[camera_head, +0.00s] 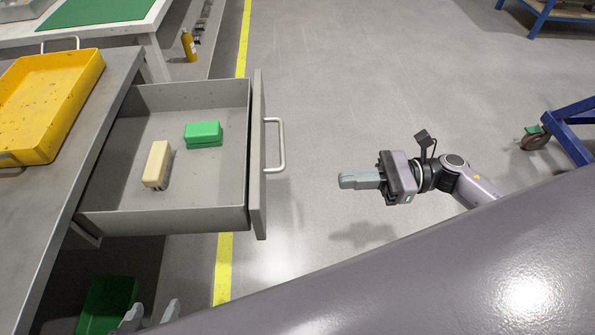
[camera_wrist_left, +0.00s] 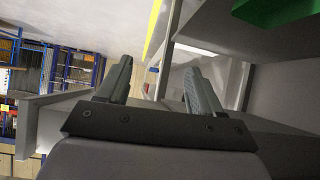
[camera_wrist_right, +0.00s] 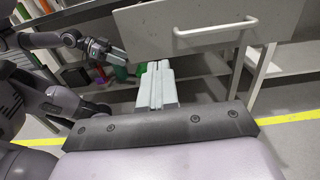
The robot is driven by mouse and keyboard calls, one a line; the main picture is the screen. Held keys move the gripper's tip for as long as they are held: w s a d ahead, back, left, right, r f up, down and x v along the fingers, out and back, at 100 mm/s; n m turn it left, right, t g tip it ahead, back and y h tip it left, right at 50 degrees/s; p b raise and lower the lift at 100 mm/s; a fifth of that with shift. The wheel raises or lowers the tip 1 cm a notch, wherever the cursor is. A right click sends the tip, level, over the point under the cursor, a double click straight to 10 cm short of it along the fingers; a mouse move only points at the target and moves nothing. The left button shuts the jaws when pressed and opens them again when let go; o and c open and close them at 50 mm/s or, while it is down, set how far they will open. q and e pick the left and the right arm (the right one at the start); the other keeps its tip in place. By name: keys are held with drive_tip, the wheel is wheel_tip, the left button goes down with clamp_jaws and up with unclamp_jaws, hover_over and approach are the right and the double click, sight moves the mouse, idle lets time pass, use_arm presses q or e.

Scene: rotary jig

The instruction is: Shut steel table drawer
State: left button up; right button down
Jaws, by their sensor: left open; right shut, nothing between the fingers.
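The steel table (camera_head: 55,220) has its grey drawer (camera_head: 120,205) pulled out to the right. The drawer front (camera_head: 258,180) carries a bar handle (camera_head: 280,145); the handle also shows in the right wrist view (camera_wrist_right: 215,35). A green block (camera_head: 203,133) and a cream block (camera_head: 157,164) sit inside the drawer. My right gripper (camera_head: 343,181) is shut and empty, right of the handle and apart from it, its fingers pointing at the drawer front. My left gripper (camera_head: 152,312) is open and empty at the bottom edge, lower in the picture than the drawer; its fingers also show in the left wrist view (camera_wrist_left: 158,80).
A yellow tray (camera_head: 50,105) stands on the table top. A green bin (camera_head: 107,303) is below, near my left gripper. A yellow bottle (camera_head: 189,45) stands at the back. A blue wheeled frame (camera_head: 565,125) is at right. The floor between drawer front and right gripper is clear.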

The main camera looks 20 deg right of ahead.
sight(263, 185)
drive_tip(key=p+x, duration=0.2)
drive_tip(key=x, duration=1.1)
drive_tip(key=shift+a+p, duration=0.3)
drive_tip(key=shift+a, duration=0.05)
use_arm(q)
drive_tip(key=shift+s+a+r, duration=0.15)
drive_tip(key=shift+s+r, duration=0.15)
drive_tip(key=shift+r, duration=0.5)
drive_tip(key=shift+f, duration=0.1)
use_arm(e)
drive_tip(key=shift+a, duration=0.1)
